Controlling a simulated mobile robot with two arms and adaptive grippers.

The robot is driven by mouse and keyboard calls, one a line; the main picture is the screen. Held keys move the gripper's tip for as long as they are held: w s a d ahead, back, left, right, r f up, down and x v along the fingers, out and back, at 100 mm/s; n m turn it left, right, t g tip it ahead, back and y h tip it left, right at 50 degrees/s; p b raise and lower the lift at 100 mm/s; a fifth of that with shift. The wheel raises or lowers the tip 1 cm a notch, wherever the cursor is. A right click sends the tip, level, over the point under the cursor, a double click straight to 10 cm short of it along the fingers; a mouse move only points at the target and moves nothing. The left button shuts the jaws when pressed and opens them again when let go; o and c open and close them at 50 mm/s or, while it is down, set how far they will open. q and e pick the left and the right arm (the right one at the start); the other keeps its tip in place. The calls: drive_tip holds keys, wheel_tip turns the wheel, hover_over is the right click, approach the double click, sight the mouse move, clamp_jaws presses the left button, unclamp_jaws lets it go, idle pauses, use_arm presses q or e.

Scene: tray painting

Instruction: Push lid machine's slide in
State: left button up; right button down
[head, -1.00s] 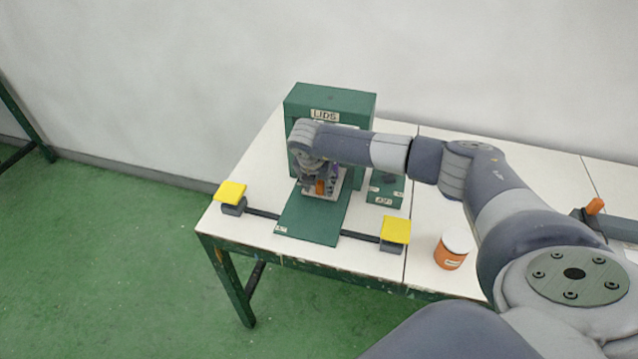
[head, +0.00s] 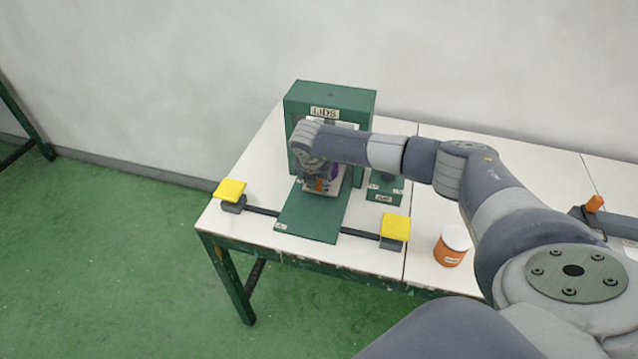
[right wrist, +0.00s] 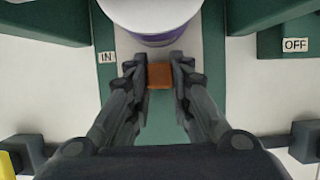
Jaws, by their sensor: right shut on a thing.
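The lid machine (head: 360,100) is a green box marked LIDS at the back of the white table, with a green base plate (head: 308,218) reaching forward. My right gripper (head: 318,184) is low at the machine's front, pointing down. In the right wrist view its fingers (right wrist: 159,78) are shut on the slide's orange handle (right wrist: 159,72), one on each side. A white tub with a purple band (right wrist: 150,18) stands just beyond the handle, on the machine side. My wrist hides most of the slide and opening in the head view. My left gripper is out of view.
Yellow pads (head: 231,189) and (head: 395,227) sit on bars either side of the base plate. A green switch box (head: 385,190) marked OFF stands right of the machine. An orange jar with a white lid (head: 453,246) stands near the front edge. An IN label (right wrist: 107,58) is beside the handle.

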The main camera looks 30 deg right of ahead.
drive_tip(key=shift+w+d+f+b, duration=0.15)
drive_tip(key=shift+w+d+b, duration=0.9)
drive_tip(key=shift+d+b, duration=0.2)
drive_tip(key=shift+w+d, duration=0.15)
drive_tip(key=shift+d+r, duration=0.1)
drive_tip(key=shift+r, duration=0.2)
drive_tip(key=c, duration=1.5)
unclamp_jaws()
drive_tip(key=shift+c, duration=0.2)
drive_tip(key=shift+o, duration=0.5)
drive_tip(key=shift+w+f, duration=0.1)
drive_tip(key=shift+f, duration=0.05)
